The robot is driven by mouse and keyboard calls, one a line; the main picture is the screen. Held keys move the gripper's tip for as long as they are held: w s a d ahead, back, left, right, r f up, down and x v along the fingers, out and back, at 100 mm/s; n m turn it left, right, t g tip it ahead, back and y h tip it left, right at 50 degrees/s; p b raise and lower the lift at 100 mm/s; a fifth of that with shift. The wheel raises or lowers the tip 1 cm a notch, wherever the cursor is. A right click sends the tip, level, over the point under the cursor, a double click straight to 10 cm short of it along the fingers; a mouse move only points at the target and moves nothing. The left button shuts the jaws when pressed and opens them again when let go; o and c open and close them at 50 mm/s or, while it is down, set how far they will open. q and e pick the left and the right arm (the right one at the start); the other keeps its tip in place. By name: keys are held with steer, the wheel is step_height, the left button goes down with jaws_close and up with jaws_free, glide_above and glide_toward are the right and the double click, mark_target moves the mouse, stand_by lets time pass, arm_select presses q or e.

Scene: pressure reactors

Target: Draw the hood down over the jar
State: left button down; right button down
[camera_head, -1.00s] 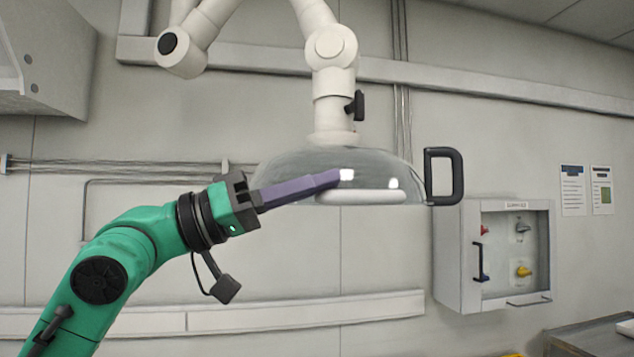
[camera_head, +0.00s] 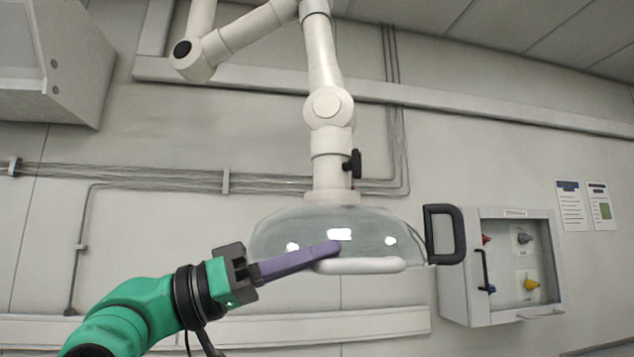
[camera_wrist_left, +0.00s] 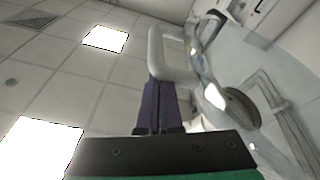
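The hood (camera_head: 285,228) is a clear dome hanging from a white jointed arm. It has a white bar handle (camera_head: 372,266) along its front lower rim and a dark handle (camera_head: 456,235) at its right. My left gripper (camera_head: 334,249), with purple fingers, reaches the left end of the white bar. In the left wrist view, the gripper's fingers (camera_wrist_left: 163,88) are close together at the white bar (camera_wrist_left: 157,55) and look shut on it. The fingers hide part of the bar. The jar and my right gripper are in no view.
The hood's support arm (camera_head: 328,108) rises to the top of the picture. A wall cabinet (camera_head: 461,300) with a clear front stands right of the dark handle. A large box (camera_head: 55,60) hangs at upper left. Pipes (camera_head: 130,178) run along the wall behind.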

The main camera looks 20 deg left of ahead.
arm_select(q)
step_height(320, 180, down, 14)
steer(key=b, duration=1)
steer(key=shift+f, duration=0.2)
steer(key=shift+w+d+r, duration=0.1)
steer(key=shift+r, duration=0.05)
